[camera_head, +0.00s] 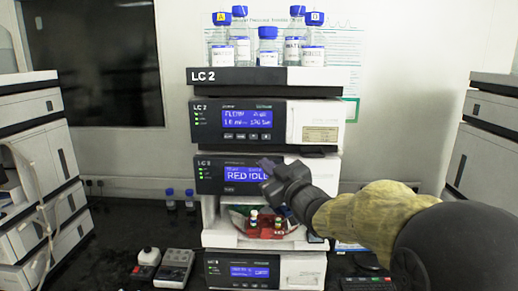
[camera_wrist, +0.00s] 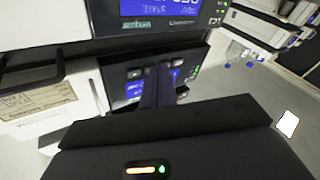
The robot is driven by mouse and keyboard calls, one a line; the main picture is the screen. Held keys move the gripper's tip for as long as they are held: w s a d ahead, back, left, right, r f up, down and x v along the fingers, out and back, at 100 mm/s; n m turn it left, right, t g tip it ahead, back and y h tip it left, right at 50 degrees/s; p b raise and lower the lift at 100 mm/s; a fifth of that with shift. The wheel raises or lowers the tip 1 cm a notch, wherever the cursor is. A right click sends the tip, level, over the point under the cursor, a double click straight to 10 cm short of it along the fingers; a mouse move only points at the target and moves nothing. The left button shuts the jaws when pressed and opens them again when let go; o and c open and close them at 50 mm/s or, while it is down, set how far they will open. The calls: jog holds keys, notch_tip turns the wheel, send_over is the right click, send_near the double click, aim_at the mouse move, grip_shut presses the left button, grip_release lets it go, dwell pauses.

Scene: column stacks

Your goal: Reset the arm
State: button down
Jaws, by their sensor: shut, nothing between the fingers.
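My arm reaches in from the right in the head view, and my gripper (camera_head: 268,163) is in front of the third unit of the LC 2 column stack. It covers part of that unit's blue display (camera_head: 238,174), which reads "RED IDLE". In the wrist view my gripper (camera_wrist: 160,75) has its fingers shut together with nothing between them. The fingers point at a front panel with a blue display and buttons (camera_wrist: 135,74). I cannot tell whether the fingertips touch the panel.
Several blue-capped bottles (camera_head: 267,45) stand on the stack's top tray (camera_head: 240,78). Below my gripper is an open bay with a red vial rack (camera_head: 265,229). Handheld devices (camera_head: 175,268) lie on the dark bench. Other stacks stand at left (camera_head: 35,150) and right (camera_head: 490,150).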

jog(key=s+d+f+m+g+h, duration=0.2)
jog(key=s+d+f+h, duration=0.15)
jog(key=f, duration=0.35)
jog(key=s+d+f+m+g+h, duration=0.2)
jog(key=d+f+m, duration=0.15)
jog(key=f, duration=0.25)
jog(key=s+d+f+m+g+h, duration=0.2)
jog(key=s+d+f+h, duration=0.15)
jog(key=f, duration=0.35)
jog(key=s+d+f+m+g, duration=0.1)
jog(key=s+f+g, duration=0.3)
jog(key=s, duration=0.4)
jog(key=s+d+f+m+g+h, duration=0.1)
jog(key=s+d+f+m+g, duration=0.1)
jog(key=s+f+g, duration=0.2)
jog(key=s+f, duration=0.3)
jog(key=s, duration=0.2)
jog(key=shift+d+f, duration=0.15)
dwell(2.8)
